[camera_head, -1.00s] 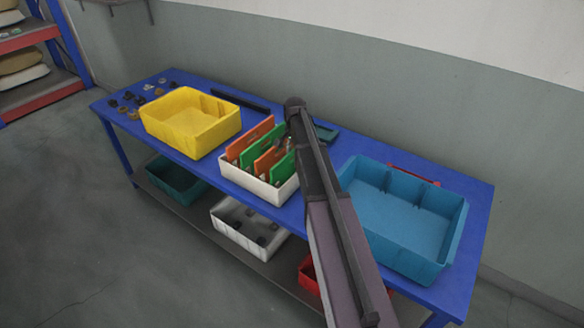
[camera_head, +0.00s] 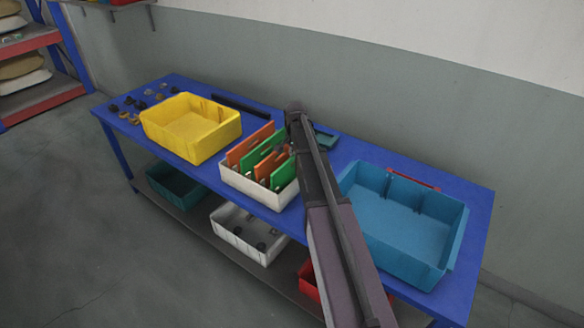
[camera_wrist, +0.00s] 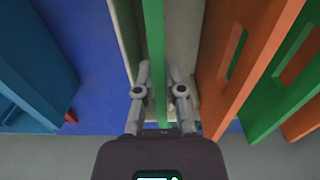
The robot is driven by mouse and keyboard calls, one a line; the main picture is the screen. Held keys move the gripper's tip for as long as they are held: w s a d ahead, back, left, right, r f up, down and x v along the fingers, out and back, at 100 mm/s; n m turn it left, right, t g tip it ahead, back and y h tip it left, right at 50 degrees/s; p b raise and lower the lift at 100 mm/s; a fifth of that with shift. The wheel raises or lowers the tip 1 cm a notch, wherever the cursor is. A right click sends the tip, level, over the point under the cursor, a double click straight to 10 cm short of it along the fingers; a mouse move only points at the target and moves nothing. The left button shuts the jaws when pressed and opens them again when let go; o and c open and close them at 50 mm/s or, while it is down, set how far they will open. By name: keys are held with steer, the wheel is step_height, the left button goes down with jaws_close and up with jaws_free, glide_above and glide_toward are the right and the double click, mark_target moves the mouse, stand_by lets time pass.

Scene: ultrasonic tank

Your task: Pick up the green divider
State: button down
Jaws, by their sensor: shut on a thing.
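In the head view a white bin (camera_head: 249,188) on the blue table holds upright green and orange dividers. The nearest green divider (camera_head: 285,172) stands at the bin's right end, beside an orange divider (camera_head: 268,163). In the wrist view my gripper (camera_wrist: 160,88) is shut on this green divider (camera_wrist: 153,45), with one finger on each side of it. The orange divider (camera_wrist: 245,60) stands to its right there, apart from the fingers, and another green divider (camera_wrist: 285,95) is further right. In the head view my arm hides the fingers.
A yellow bin (camera_head: 190,151) stands to the left of the white bin. A large blue bin (camera_head: 405,246) stands to the right, past my arm. Small dark parts (camera_head: 140,104) lie at the table's left end. Other bins stand on the lower shelf.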

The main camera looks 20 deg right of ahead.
steer(key=shift+r, duration=0.15)
step_height(320, 180, up, 18)
steer(key=p, duration=1.8)
steer(key=shift+w, duration=0.1)
stand_by(1.2)
steer(key=shift+f, duration=0.2)
